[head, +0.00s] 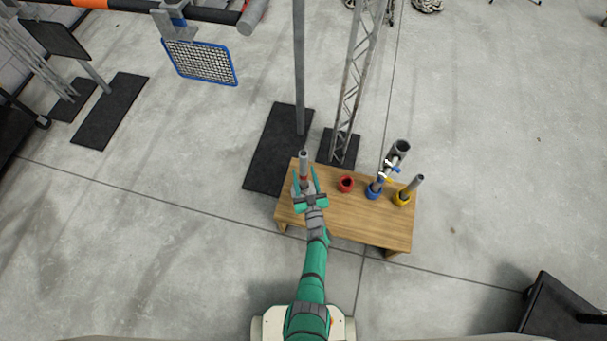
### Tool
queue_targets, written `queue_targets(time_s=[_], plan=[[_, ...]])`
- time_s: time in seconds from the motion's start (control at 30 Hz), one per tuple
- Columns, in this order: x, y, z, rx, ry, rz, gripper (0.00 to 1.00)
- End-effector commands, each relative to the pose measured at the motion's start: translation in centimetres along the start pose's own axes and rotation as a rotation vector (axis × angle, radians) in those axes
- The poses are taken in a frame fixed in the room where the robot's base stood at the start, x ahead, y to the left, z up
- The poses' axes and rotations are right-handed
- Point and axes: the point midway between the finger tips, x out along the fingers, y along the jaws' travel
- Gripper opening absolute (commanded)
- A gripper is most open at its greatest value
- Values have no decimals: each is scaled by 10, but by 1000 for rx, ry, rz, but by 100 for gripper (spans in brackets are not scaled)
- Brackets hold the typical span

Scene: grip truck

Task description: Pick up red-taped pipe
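A grey pipe (303,158) with red tape low on it stands upright near the left end of a wooden table (345,218). My gripper (304,176) reaches over the table from the front. Its two teal fingers are spread, one on each side of the pipe, and it looks open. The pipe appears to lie between the fingers. Whether either finger touches it is too small to tell. The pipe's foot is partly hidden by my gripper.
On the table, a red ring holder (346,184) looks empty. A blue holder (373,193) and a yellow holder (401,199) each hold a grey pipe. A lattice truss (352,85) and a tall pole (299,70) stand behind the table.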

Motion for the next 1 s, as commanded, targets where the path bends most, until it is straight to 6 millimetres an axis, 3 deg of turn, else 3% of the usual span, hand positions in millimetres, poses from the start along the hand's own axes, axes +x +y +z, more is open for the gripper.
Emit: queue_targets(time_s=[0.37, 0.57, 0.6, 1.0], plan=[[9, 0, 0, 0, 0, 0, 48], [9, 0, 0, 0, 0, 0, 3], [9, 0, 0, 0, 0, 0, 0], [10, -2, -4, -1, 2, -3, 0]])
